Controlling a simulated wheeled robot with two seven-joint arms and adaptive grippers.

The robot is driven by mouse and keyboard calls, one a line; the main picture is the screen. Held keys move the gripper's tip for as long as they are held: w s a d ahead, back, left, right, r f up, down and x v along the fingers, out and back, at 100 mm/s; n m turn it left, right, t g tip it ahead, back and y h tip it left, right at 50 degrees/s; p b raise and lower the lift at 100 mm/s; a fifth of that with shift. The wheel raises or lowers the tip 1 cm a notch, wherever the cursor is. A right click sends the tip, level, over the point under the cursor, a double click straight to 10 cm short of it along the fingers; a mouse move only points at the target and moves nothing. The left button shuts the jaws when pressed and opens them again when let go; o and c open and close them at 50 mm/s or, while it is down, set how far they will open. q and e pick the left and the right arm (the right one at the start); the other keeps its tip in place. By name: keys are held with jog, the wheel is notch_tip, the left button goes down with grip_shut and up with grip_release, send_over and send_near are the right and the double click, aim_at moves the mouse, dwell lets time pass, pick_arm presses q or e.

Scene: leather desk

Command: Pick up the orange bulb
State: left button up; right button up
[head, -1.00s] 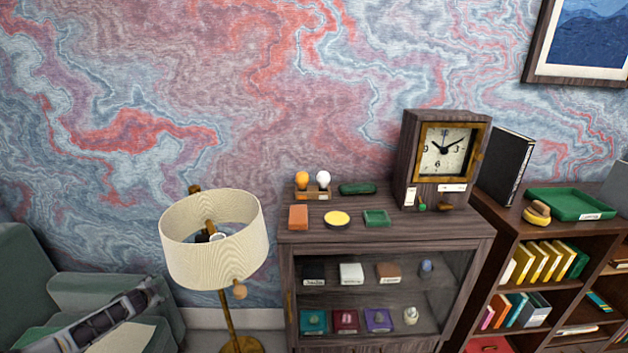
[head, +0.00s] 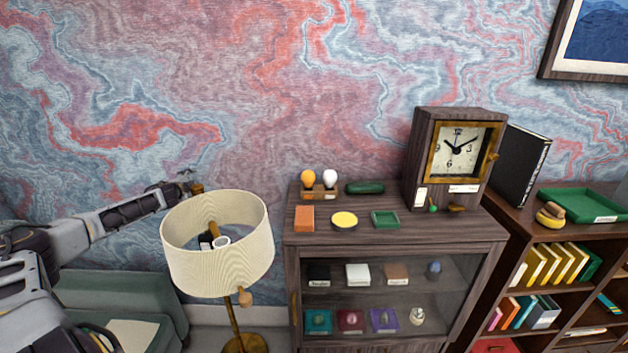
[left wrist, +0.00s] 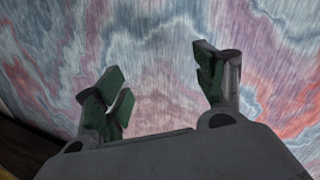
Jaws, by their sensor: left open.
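The orange bulb (head: 308,177) stands upright in a small wooden holder (head: 319,192) on top of the cabinet, at its back left. A white bulb (head: 330,178) stands just to its right in the same holder. My left gripper (head: 186,178) is at the end of my left arm, above and behind the lamp shade, well to the left of the orange bulb. In the left wrist view its two fingers (left wrist: 160,92) are spread with nothing between them, facing the wallpaper. The orange bulb is not in the left wrist view. My right gripper is not in view.
A floor lamp with a cream shade (head: 217,245) stands between my left arm and the cabinet (head: 400,240). A green case (head: 365,188), an orange block (head: 304,218) and a yellow disc (head: 344,220) lie near the holder. A clock (head: 455,158) stands right.

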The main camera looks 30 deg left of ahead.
pick_arm(q)
jog(key=w+d+r+n+t+h, duration=0.1)
jog(key=w+d+r, duration=0.25)
jog(key=d, duration=0.25)
jog(key=w+d+r+n+h, duration=0.1)
jog(key=w+d+r+h, duration=0.15)
jog(key=d+r, duration=0.35)
jog(key=w+d+r+n+t+h, duration=0.1)
jog(key=w+d+r, duration=0.2)
jog(key=d, duration=0.4)
jog(key=n+g+h, duration=0.1)
jog(key=n+h, duration=0.3)
send_near(307, 173)
jog(key=v, duration=0.2)
jog(key=shift+a+r, duration=0.1)
jog(key=shift+r, duration=0.1)
jog(key=shift+w+a+f, duration=0.1)
jog(key=shift+w, duration=0.05)
jog(key=shift+b+x, duration=0.85)
jog(key=shift+x, duration=3.15)
jog(key=shift+f, duration=0.15)
